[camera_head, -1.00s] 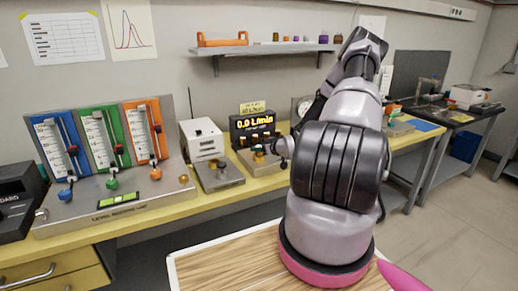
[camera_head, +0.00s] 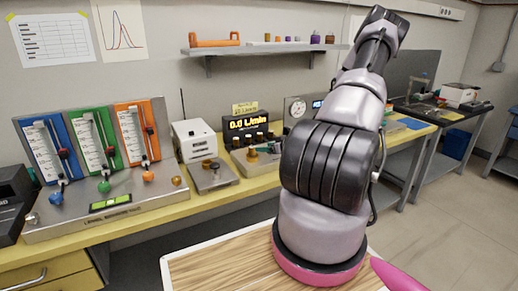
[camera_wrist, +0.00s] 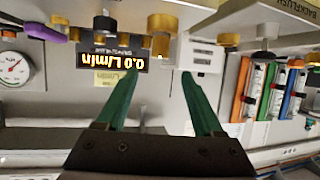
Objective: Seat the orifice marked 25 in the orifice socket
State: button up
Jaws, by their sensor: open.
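My gripper (camera_wrist: 158,74) is open and empty in the wrist view, its two green fingers spread. The wrist view is upside down. In the head view, brass fittings sit on a grey block (camera_head: 214,180) and below the flow display (camera_head: 248,124). I cannot single out the orifice socket.
A panel with blue, green and orange flow tubes (camera_head: 130,133) stands at left on the yellow bench (camera_head: 150,219). A white box (camera_head: 194,140) stands beside the display. A wall shelf (camera_head: 262,48) holds small coloured pieces. A round gauge (camera_wrist: 12,69) shows in the wrist view.

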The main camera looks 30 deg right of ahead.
jog(key=s+a+r+m+g+h, duration=0.1)
jog(key=s+a+r+g+h, duration=0.1)
jog(key=r, duration=0.6)
jog(key=s+a+r+m+g+h, duration=0.1)
jog(key=s+r+g, duration=0.15)
jog(key=r, duration=0.55)
jog(key=s+a+r+g+h, duration=0.1)
jog(key=s+a+r+h, duration=0.1)
jog(key=r, duration=0.5)
jog(key=s+a+r+m+y, duration=0.2)
jog(key=s+a+r, duration=0.5)
jog(key=s, duration=0.3)
jog(key=s+a+r+m+y, duration=0.2)
jog(key=s+a+r, duration=0.6)
jog(key=s, duration=0.3)
jog(key=shift+a+m, duration=0.3)
jog(key=shift+m, duration=0.1)
